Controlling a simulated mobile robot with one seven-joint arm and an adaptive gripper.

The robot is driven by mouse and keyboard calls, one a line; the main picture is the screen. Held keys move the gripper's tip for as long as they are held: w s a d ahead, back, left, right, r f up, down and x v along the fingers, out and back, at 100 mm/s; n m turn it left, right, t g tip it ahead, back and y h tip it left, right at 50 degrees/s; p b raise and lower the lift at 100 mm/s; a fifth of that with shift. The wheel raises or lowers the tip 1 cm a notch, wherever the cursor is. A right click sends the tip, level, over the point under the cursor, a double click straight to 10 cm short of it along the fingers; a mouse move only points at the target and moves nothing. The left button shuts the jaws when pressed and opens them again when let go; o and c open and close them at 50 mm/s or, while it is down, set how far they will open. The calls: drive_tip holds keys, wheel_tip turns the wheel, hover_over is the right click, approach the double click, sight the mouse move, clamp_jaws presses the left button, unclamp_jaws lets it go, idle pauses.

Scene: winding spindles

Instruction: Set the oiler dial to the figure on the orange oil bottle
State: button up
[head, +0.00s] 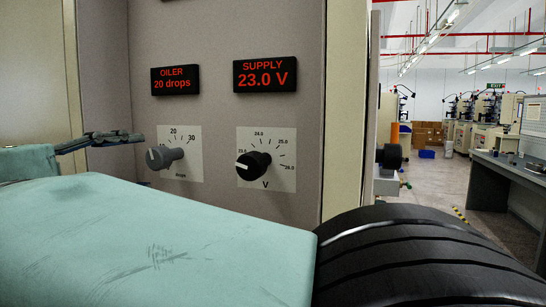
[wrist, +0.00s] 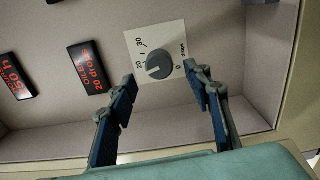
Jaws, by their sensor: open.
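The oiler dial (head: 165,157) is a grey knob on a white scale plate, under the red display (head: 175,80) reading "OILER 20 drops". Its white mark is on the left side in the head view. The figures 20 and 30 show above it. In the wrist view the dial (wrist: 158,66) is just beyond my gripper (wrist: 160,78), whose two fingers are apart, one on each side, with nothing between them. In the head view my gripper (head: 100,140) shows only partly, at the left, short of the dial. No orange oil bottle is in view.
A second, black knob (head: 253,166) sits to the right of the dial, under the display (head: 265,75) reading "SUPPLY 23.0 V". In the wrist view another red display (wrist: 14,77) is partly cut off at the left. A workshop aisle (head: 440,185) opens at the right.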

drive_tip(key=v, duration=0.7)
drive_tip(key=shift+s, duration=0.3)
